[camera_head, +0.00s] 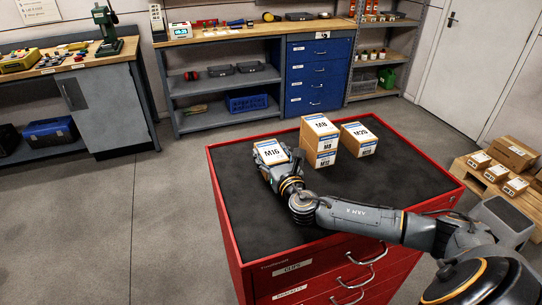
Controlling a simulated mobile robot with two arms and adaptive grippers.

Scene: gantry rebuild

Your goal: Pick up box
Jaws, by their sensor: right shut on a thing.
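Several brown cardboard boxes with white and blue labels stand on the dark top of a red tool cabinet (240,228). My right gripper (268,158) is shut on the M16 box (274,151) at the left of the group; the hand and wrist partly cover this box. Whether its underside touches the cabinet top is hidden. To its right, an M8 box (320,132) sits on top of other boxes (323,158). Further right stands a box labelled M20 or similar (358,133). My left gripper is not in view.
Blue drawers (319,75) and a workbench (225,33) stand behind. A grey cabinet bench (105,105) is at the left. A pallet with boxes (497,180) is at the right. The cabinet top's left and front areas are clear. Open floor lies left of the red cabinet.

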